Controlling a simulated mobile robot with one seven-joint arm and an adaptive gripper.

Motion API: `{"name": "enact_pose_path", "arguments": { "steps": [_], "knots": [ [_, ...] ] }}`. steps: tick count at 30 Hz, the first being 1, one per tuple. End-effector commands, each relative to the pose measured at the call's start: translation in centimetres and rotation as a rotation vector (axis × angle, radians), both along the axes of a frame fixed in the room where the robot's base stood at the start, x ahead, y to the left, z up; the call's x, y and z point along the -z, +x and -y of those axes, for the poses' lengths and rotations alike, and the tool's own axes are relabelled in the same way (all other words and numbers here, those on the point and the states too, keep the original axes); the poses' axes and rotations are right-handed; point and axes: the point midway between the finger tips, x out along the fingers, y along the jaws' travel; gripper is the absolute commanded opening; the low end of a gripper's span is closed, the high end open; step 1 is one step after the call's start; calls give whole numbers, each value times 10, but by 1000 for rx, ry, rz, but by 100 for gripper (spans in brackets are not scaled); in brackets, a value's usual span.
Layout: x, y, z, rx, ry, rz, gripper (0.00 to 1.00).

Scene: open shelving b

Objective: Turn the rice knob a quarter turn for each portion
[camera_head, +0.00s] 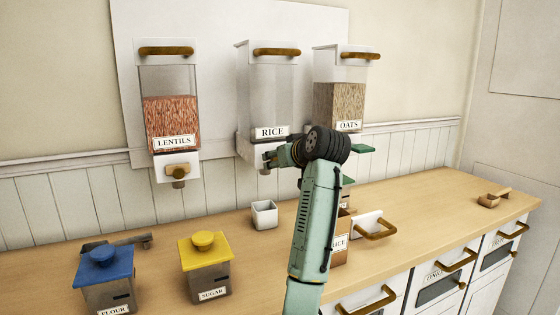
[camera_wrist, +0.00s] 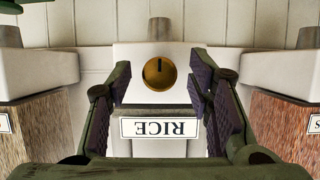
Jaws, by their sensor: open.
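The rice dispenser (camera_head: 270,98) hangs on the white wall board between lentils and oats; its clear bin looks grey and empty in the head view. The round brass rice knob (camera_wrist: 158,72) shows in the wrist view on the white block beside the upside-down RICE label (camera_wrist: 160,128). A dark pointer mark on the knob points toward the picture's top. My gripper (camera_wrist: 158,82) is open, with one dark finger pad on each side of the knob and visible gaps between. In the head view my gripper (camera_head: 271,157) is at the dispenser's base and hides the knob.
Lentils (camera_head: 172,118) and oats (camera_head: 339,100) dispensers flank the rice one. A small white cup (camera_head: 264,215) stands on the wooden counter (camera_head: 395,205) below. Blue-lidded flour (camera_head: 106,280) and yellow-lidded sugar (camera_head: 207,268) canisters stand at front left. A rice-labelled box (camera_head: 340,246) is partly behind my arm.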

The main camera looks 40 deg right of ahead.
Motion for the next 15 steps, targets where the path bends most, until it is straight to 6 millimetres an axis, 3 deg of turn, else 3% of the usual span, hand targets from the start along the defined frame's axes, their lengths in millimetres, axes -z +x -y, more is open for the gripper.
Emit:
{"name": "enact_pose_path", "arguments": {
  "steps": [5, 15],
  "knots": [
    [-9, -20, -4, 3, -2, 3, 47],
    [-35, -84, -19, 2, -1, 2, 47]
  ]
}}
